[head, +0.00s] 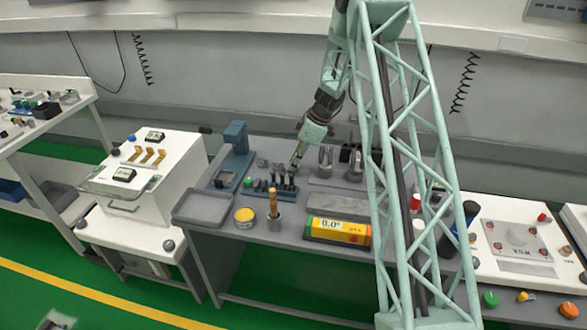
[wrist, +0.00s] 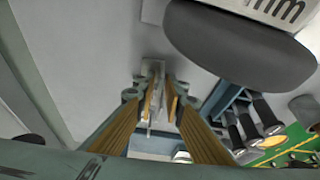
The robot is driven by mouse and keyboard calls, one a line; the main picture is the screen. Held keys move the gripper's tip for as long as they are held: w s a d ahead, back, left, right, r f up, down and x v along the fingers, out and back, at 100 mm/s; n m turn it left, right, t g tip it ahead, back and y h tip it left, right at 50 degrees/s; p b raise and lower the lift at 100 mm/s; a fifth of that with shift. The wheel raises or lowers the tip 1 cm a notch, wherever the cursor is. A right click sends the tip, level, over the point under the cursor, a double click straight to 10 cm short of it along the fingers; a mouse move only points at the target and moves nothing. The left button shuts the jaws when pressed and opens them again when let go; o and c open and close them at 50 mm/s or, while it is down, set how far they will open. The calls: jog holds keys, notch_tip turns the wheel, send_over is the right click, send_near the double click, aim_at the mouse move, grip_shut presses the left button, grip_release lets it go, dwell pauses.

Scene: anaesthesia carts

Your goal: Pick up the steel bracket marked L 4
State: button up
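My gripper (head: 297,160) points down at the back of the grey bench, close to small grey metal pieces. In the wrist view, its two gold-coloured fingers (wrist: 160,92) stand a narrow gap apart, with a light grey metal piece (wrist: 153,68) at and between their tips. I cannot tell whether the fingers press on this piece or only flank it. Another small grey metal piece (head: 263,163) lies left of my gripper in the head view. No L 4 mark is readable, so I cannot tell which piece is the marked bracket.
A rack with black-handled tools (head: 270,187) stands just in front of my gripper, also seen in the wrist view (wrist: 238,122). A blue-grey stand (head: 236,150) is to the left. A large dark rounded object (wrist: 240,50) is close by. A yellow level display (head: 338,231) lies in front.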

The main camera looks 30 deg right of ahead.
grip_shut()
jog(key=shift+r, duration=0.1)
jog(key=shift+r+p, duration=0.75)
jog(key=shift+r, duration=4.15)
jog(key=shift+a, duration=0.15)
